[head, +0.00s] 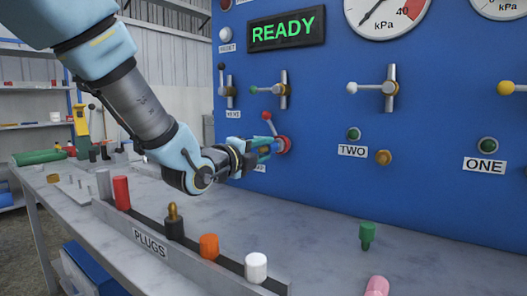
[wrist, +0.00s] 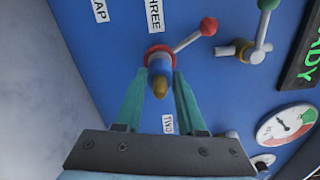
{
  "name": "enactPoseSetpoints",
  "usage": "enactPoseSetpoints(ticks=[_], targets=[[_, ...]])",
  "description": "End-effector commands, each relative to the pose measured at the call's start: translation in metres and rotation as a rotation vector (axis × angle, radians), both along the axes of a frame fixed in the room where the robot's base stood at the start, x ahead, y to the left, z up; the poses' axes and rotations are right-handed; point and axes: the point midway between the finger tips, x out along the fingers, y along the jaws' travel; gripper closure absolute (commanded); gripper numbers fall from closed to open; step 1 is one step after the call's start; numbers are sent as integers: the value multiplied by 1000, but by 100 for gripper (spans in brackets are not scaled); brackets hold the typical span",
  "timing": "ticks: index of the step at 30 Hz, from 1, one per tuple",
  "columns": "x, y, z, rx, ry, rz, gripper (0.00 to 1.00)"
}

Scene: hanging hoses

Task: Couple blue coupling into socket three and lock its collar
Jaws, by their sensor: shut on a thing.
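The coupling is at socket three's red collar (wrist: 157,50), beside the THREE label (wrist: 154,14). How deep it sits is hidden. A lever with a red knob (wrist: 208,26) slants away from the collar. In the head view my gripper (head: 274,147) is at the red collar (head: 285,145) on the blue panel, and the fingers mostly hide the coupling.
The blue panel (head: 430,215) carries socket TWO (head: 354,134) and socket ONE (head: 487,145), several valve levers and a READY display (head: 286,29). On the bench stand a PLUGS rack (head: 150,243), a green plug (head: 367,234) and a pink piece (head: 377,286).

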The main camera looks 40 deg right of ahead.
Motion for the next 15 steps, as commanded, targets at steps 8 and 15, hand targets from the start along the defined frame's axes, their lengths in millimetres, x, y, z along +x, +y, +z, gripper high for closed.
enactPoseSetpoints(ticks=[8, 15], targets=[[0, -1, 0, -1, 0, 0, 100], [1, -5, -1, -1, 0, 0, 100]])
